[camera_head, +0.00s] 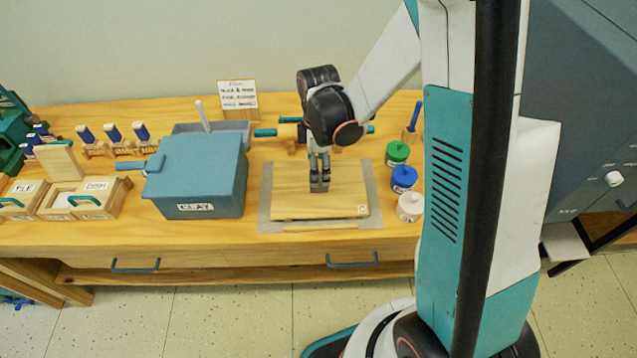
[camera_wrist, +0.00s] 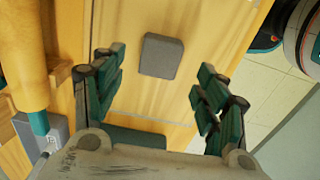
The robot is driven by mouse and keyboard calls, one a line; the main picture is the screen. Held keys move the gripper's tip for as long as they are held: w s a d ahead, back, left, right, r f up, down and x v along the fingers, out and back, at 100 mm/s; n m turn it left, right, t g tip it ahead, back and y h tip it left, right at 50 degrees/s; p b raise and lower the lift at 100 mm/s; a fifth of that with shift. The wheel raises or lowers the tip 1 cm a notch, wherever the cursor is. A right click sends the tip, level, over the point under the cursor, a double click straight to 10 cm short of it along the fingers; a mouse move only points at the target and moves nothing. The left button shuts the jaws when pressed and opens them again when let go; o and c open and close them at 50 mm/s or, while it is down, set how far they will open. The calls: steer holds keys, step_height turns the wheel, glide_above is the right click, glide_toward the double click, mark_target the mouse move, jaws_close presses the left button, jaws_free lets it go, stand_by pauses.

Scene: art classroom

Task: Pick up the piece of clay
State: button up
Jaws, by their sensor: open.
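The piece of clay (camera_wrist: 162,55) is a small grey block with rounded corners, lying on a wooden board (camera_head: 290,201) on the workbench. In the wrist view it sits at upper middle, in the gap between the two finger sets, a little nearer the left one, with no visible contact. My gripper (camera_head: 319,184) points down over the middle of the board. It also shows in the wrist view (camera_wrist: 160,80), with its teal and dark fingers spread apart and empty. In the head view I cannot clearly separate the clay from the fingertips.
A blue-grey box labelled CLAY (camera_head: 197,178) stands left of the board. Green (camera_head: 397,153), blue (camera_head: 403,178) and white (camera_head: 410,207) jars stand to the right. A rolling pin (camera_wrist: 23,55) lies behind the board. The bench's front edge is close in front.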

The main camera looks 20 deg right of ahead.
step_height(320, 180, down, 5)
steer(key=shift+r+b, duration=0.1)
steer(key=shift+b, duration=0.95)
steer(key=c, duration=1.2)
steer(key=shift+r, duration=0.1)
steer(key=shift+c, duration=0.2)
